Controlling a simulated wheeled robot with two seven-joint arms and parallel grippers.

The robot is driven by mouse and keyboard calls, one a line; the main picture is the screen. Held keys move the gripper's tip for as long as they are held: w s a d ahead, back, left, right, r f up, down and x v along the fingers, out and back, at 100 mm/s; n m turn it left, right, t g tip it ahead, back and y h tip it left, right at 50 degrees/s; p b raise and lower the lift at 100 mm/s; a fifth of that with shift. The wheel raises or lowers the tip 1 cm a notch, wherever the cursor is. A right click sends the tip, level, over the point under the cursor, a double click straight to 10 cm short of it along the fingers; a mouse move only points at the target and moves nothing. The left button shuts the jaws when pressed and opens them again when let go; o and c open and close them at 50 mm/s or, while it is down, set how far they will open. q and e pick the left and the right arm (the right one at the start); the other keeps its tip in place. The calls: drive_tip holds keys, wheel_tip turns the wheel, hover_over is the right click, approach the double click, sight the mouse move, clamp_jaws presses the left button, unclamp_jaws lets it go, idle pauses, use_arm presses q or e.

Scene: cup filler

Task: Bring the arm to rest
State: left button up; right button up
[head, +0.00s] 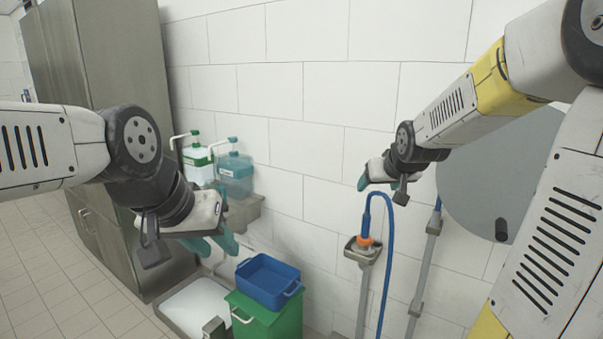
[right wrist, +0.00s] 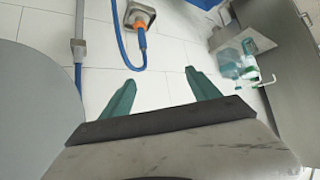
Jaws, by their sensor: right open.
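My right gripper (head: 364,183) is held up in front of the tiled wall, left of a grey round panel. In the right wrist view, its two teal fingers (right wrist: 160,80) are spread with nothing between them. My left gripper (head: 213,243) hangs at the left, in front of the dispensers and above the bins. Its teal fingers show partly below the white hand, and the gap between them is unclear. No object shows in it.
A blue hose with an orange collar (head: 364,242) sits in a wall holder below my right gripper. Bottles (head: 236,175) stand on a steel shelf. A blue crate (head: 268,280) rests on a green bin (head: 272,320). A steel cabinet (head: 105,90) is at left.

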drive_tip(key=s+a+g, duration=0.1)
drive_tip(key=s+a, duration=0.1)
drive_tip(key=s, duration=1.1)
drive_tip(key=s+a+g+y, duration=0.1)
drive_tip(key=s+a+g, duration=0.1)
drive_tip(key=s, duration=1.1)
drive_tip(key=shift+a+g+y, duration=0.3)
drive_tip(key=shift+a, duration=0.4)
